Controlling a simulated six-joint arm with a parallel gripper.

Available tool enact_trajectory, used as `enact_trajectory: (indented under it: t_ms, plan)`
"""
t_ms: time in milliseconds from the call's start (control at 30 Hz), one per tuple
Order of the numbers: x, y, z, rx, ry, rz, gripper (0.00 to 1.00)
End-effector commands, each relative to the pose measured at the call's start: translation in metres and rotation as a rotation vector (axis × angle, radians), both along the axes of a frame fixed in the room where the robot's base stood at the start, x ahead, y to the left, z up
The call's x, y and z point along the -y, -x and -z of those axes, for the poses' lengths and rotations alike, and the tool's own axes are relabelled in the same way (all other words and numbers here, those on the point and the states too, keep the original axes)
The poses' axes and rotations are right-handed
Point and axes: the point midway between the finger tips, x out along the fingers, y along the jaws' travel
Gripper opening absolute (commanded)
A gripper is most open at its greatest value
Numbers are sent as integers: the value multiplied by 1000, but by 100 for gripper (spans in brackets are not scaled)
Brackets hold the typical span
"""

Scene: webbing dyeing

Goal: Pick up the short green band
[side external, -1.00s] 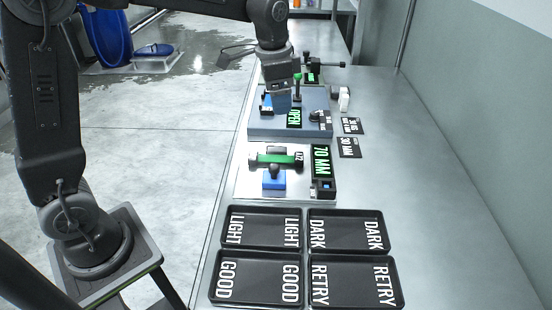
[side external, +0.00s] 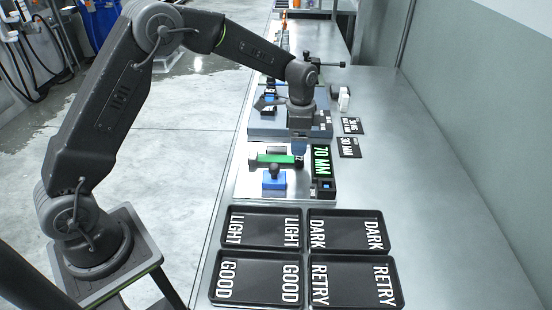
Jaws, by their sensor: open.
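A short green band (side external: 274,159) lies across the front fixture plate, the one with the green-lit 70 MM sign (side external: 321,161). A dark piece shows at the band's left end. My gripper (side external: 299,148) points down over the band's right end, which it partly hides. It looks empty. The fingertips are small and blurred, and I cannot tell how high they are above the band or whether they touch it.
A blue block with a black knob (side external: 274,179) sits just in front of the band. A blue-grey station (side external: 262,127) stands behind, partly covered by my arm. Black trays marked LIGHT (side external: 262,213), DARK, GOOD and RETRY fill the front.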

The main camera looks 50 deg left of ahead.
Motion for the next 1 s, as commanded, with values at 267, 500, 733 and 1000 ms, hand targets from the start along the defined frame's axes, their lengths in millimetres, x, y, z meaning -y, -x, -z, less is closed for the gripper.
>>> enact_trajectory:
  t_ms: [267, 500, 733, 1000]
  plan:
    - [1, 3, 32, -4, 0, 0, 79]
    - [1, 3, 54, -1, 0, -1, 79]
    - [1, 3, 54, -1, 1, -2, 78]
    - [1, 3, 54, 0, 0, -2, 52]
